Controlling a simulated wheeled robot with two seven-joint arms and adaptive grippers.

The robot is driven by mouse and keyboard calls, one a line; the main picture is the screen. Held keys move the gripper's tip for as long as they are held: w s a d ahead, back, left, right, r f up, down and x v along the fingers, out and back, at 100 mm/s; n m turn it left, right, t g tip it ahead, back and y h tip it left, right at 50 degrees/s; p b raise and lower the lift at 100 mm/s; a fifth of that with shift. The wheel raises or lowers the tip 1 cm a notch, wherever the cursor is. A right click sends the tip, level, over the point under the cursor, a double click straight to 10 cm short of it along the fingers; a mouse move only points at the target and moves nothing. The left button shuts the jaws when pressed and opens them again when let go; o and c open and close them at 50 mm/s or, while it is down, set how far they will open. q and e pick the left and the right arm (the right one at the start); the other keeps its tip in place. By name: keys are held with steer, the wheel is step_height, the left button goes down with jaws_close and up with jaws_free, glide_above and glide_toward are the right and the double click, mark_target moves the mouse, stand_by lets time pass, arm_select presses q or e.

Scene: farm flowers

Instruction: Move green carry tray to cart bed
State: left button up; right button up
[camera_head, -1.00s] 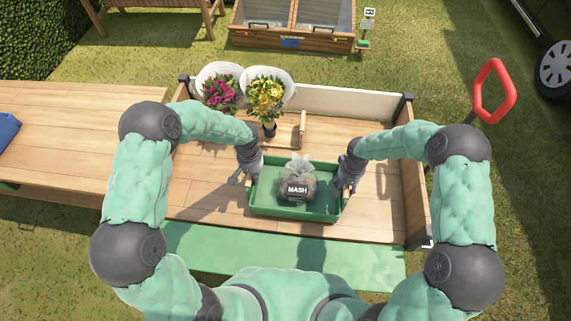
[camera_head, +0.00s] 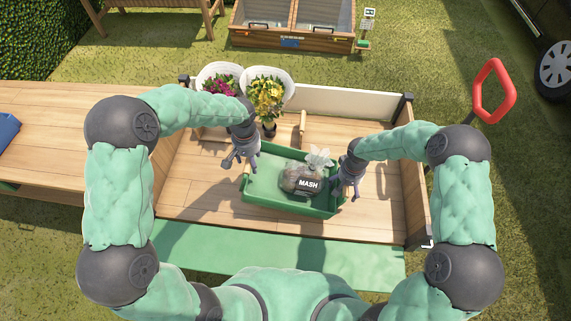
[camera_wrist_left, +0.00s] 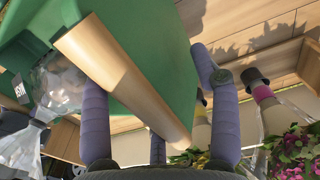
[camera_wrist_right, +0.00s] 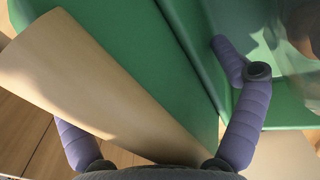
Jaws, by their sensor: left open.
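The green carry tray (camera_head: 262,187) sits on the wooden cart bed (camera_head: 200,200), turned slightly. A clear bag labelled MASH (camera_head: 304,180) lies in it, towards its right end. My left gripper (camera_head: 238,160) is open and empty, just off the tray's left end. The left wrist view shows the tray's wooden handle (camera_wrist_left: 120,80) in front of its spread fingers. My right gripper (camera_head: 343,188) is at the tray's right end. In the right wrist view its fingers are spread wide, one each side of the wooden handle (camera_wrist_right: 90,80) and end wall; the left fingertip is hidden.
Yellow flowers (camera_head: 266,95) and magenta flowers (camera_head: 218,85) in white wraps stand behind the tray, beside a wooden piece (camera_head: 302,125). A red handle (camera_head: 492,90) rises at the cart's right. A wooden table (camera_head: 70,120) adjoins on the left. Bare bed lies left of the tray.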

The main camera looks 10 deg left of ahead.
arm_select(q)
steer(key=shift+f, duration=0.1)
arm_select(e)
steer(key=shift+w+a+r, duration=0.1)
steer(key=shift+r, duration=0.1)
stand_by(0.4)
arm_select(q)
steer(key=shift+s, duration=0.1)
arm_select(e)
step_height(320, 180, up, 13)
steer(key=shift+w+f, duration=0.15)
steer(key=shift+f, duration=0.05)
stand_by(0.6)
